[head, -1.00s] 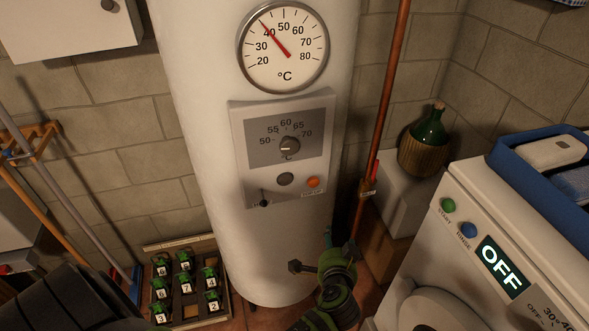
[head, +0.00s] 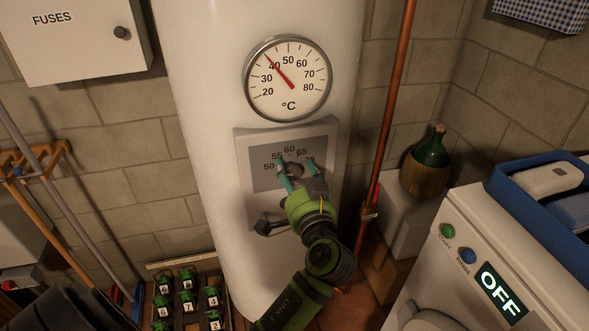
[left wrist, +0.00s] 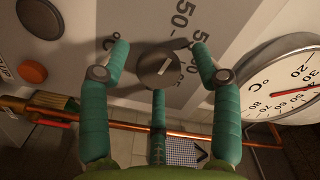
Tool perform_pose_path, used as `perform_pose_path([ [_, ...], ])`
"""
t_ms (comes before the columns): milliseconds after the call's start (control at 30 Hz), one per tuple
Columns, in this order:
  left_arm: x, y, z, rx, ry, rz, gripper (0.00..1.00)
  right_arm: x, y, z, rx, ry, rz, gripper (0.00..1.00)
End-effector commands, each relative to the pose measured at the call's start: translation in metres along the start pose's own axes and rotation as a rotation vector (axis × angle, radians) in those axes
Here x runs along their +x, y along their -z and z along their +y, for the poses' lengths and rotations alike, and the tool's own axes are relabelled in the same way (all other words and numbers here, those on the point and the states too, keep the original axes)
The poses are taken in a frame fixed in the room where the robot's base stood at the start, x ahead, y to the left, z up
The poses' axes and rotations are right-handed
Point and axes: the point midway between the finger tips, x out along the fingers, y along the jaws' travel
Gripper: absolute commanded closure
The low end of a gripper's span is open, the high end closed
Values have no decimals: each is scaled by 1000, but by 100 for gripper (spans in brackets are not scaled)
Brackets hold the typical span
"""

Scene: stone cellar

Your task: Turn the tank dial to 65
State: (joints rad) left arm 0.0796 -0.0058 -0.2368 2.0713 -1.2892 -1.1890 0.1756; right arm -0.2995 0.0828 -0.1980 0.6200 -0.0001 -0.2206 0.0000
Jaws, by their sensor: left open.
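The tank dial (head: 295,169) is a small round grey knob on the tank's control panel (head: 322,144), under a scale marked 50 to 70. My left gripper (head: 298,174) is open in front of the panel, its teal fingers on either side of the knob. In the left wrist view the knob (left wrist: 158,66) shows between the spread fingers of the gripper (left wrist: 158,48), with a gap on both sides. I cannot tell which number its mark points to. The fingers and wrist hide the lower panel. My right gripper is not in view.
A round thermometer (head: 288,102) sits above the panel, its red needle near 40. An orange button (left wrist: 32,72) and a grey button (left wrist: 40,18) show in the left wrist view. A copper pipe (head: 393,110) and a washing machine (head: 460,215) stand to the right.

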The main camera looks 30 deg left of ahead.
Motion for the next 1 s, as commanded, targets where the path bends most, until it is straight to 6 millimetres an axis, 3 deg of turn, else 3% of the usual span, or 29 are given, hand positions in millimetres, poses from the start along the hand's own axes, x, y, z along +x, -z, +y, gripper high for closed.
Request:
perform_pose_path([
  [267, 3, 0, 0, 0, 0, 0, 36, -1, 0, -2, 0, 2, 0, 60],
  [300, 3, 0, 0, 0, 0, 0, 44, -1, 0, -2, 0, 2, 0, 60],
  [400, 3, 0, 0, 0, 0, 0, 84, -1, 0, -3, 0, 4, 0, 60],
  [433, 3, 0, 0, 0, 0, 0, 93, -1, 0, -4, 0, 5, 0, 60],
  [1000, 3, 4, -2, 110, 0, 5, 93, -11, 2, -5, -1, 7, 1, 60],
])
